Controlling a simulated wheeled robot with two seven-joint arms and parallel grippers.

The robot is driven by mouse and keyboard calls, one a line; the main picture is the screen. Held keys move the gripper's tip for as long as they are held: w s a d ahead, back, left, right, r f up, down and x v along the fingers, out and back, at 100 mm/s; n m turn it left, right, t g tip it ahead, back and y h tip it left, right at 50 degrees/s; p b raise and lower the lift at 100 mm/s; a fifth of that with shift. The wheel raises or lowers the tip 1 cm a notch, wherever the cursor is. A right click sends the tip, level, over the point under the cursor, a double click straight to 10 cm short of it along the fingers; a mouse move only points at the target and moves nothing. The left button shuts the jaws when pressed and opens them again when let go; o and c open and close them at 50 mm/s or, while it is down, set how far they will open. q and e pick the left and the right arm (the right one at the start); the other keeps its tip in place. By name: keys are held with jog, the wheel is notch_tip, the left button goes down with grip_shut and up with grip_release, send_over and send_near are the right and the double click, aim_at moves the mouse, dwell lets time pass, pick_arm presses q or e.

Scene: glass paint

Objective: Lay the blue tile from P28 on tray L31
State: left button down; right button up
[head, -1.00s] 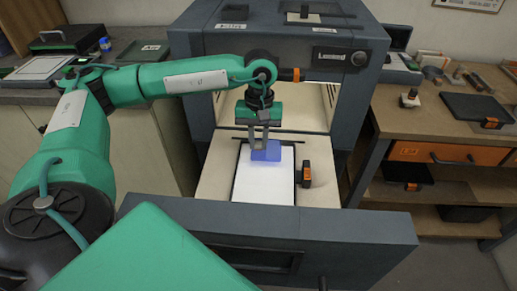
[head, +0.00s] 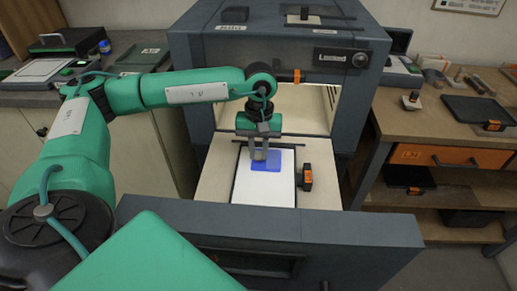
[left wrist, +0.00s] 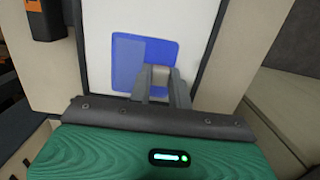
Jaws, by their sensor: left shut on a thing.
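The blue tile (head: 273,167) is in my left gripper (head: 259,158), over the white surface of a dark-rimmed tray (head: 263,190) in front of the kiln-like machine. In the left wrist view, the blue tile (left wrist: 128,62) shows flat against the white surface, with the fingers (left wrist: 155,82) at its near edge. I cannot tell whether the tile touches the tray. No label L31 or P28 is readable on these things. My right gripper is not in view.
The dark machine (head: 285,60) stands open behind the tray. A black and orange block (head: 306,178) sits right of the tray. A dark front panel (head: 275,225) crosses nearer me. A wooden bench (head: 440,120) stands at right, with a dark tray (head: 477,110).

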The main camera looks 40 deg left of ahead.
pick_arm(q)
jog(key=shift+f+b, duration=0.15)
jog(key=shift+b, duration=0.2)
dwell(0.3)
dwell(0.4)
jog(key=c, duration=1.2)
grip_release()
jog(key=shift+r, duration=0.2)
jog(key=shift+r+p, duration=1.6)
jog(key=shift+r, duration=1.75)
